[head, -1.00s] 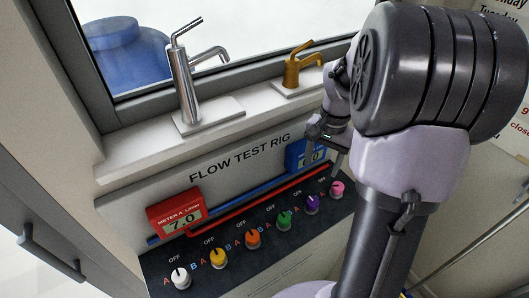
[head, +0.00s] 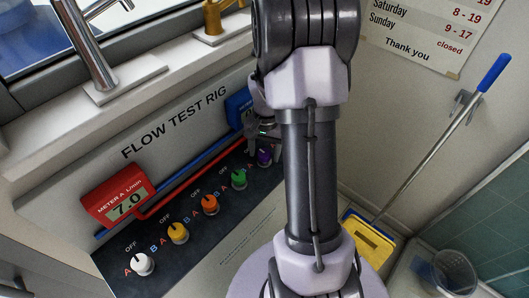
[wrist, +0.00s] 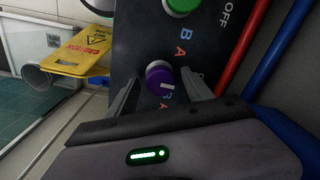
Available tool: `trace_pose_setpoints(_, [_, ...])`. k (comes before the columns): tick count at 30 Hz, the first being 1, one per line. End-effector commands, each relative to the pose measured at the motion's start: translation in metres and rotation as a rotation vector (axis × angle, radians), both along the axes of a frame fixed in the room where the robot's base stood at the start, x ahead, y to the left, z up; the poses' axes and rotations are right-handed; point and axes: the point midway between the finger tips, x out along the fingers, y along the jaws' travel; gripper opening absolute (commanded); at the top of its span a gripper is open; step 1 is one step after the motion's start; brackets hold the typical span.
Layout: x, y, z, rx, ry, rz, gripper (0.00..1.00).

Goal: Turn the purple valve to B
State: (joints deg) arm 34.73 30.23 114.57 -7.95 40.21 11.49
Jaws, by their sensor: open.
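The purple valve (wrist: 159,76) is a round knob with a pale mark on the dark panel of the flow test rig. In the wrist view it lies between the tips of my open gripper (wrist: 160,92), one finger on each side. I cannot tell whether the fingers touch it, nor which letter its mark points to. Letters A and B are printed near it, partly covered by my gripper. In the head view the purple valve (head: 264,157) shows just left of my arm, below my gripper (head: 263,140), which is partly hidden.
Green (head: 239,179), orange (head: 210,205), yellow (head: 178,233) and white (head: 142,264) valves line the panel. Red meter A (head: 118,197) reads 7.0; the blue meter (head: 238,107) is partly hidden. Red and blue pipes run behind.

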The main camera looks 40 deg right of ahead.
Motion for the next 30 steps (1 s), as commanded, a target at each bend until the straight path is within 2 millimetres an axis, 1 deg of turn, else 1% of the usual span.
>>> trace_pose_setpoints(3, [0.0001, 0.0, 0.0007, 0.0, 0.0, 0.0, 0.59])
trace_pose_setpoints(4, [0.0001, 0.0, 0.0007, 0.0, 0.0, 0.0, 0.57])
trace_pose_setpoints(6, [0.0001, 0.0, 0.0008, 0.0, 0.0, 0.0, 0.44])
trace_pose_setpoints(8, [0.0001, 0.0, 0.0009, 0.0, 0.0, 0.0, 0.32])
trace_pose_setpoints(9, [0.0001, 0.0, 0.0009, 0.0, 0.0, 0.0, 0.24])
trace_pose_setpoints(11, [0.0001, 0.0, 0.0009, 0.0, 0.0, 0.0, 0.12])
trace_pose_setpoints(12, [0.0001, 0.0, 0.0009, -0.001, -0.001, 0.0, 0.04])
trace_pose_setpoints(13, [0.0001, 0.0, 0.0009, 0.0, 0.0, 0.0, 0.0])
trace_pose_setpoints(22, [0.0003, -0.0002, 0.0006, -0.001, 0.0, -0.041, 0.0])
trace_pose_setpoints(26, [0.0005, -0.0002, 0.0003, -0.001, -0.002, -0.109, 0.0])
trace_pose_setpoints(30, [0.0005, -0.0002, -0.0003, -0.001, -0.002, -0.219, 0.0])
